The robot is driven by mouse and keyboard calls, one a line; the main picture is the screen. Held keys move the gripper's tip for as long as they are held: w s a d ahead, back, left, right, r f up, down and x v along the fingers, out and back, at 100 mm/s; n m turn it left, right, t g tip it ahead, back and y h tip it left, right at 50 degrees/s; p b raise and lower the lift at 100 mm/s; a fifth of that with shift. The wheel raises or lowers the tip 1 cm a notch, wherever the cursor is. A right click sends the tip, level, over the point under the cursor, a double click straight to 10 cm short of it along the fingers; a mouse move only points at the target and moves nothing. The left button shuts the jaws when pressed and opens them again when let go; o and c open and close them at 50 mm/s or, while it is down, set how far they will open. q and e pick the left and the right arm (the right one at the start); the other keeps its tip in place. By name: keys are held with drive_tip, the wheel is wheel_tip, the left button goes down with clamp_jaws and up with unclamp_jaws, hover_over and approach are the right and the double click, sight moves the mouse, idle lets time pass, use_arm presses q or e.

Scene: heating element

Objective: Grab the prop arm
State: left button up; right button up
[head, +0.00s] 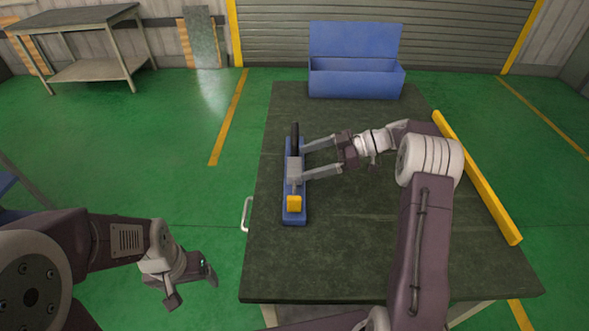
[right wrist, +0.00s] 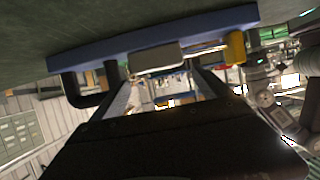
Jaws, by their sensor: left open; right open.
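A long blue base (head: 294,218) lies on the dark table, carrying a grey block (head: 294,170), a black bar (head: 295,138) at its far end and a yellow block (head: 294,203) at its near end. I take this assembly as the prop arm; no part is labelled. My right gripper (head: 304,161) is open, its fingers pointing left at the grey block. In the right wrist view the grey block (right wrist: 158,57) sits between the open fingers (right wrist: 160,78); contact cannot be told. The black bar (right wrist: 75,92) is bent. My left gripper (head: 192,289) is open and empty, left of the table.
A blue open box (head: 355,80) stands at the table's far edge. A yellow bar (head: 475,178) runs along the right edge. The table (head: 330,255) is clear in front of the assembly. A handle (head: 246,214) sticks out at the left edge. A workbench (head: 85,70) stands far left.

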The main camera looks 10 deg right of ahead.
sight(294, 166)
drive_tip(key=x, duration=0.5)
drive_tip(key=shift+w+f, duration=0.1)
drive_tip(key=shift+f, duration=0.25)
drive_tip(key=shift+d+r, duration=0.1)
drive_tip(key=c, duration=1.9)
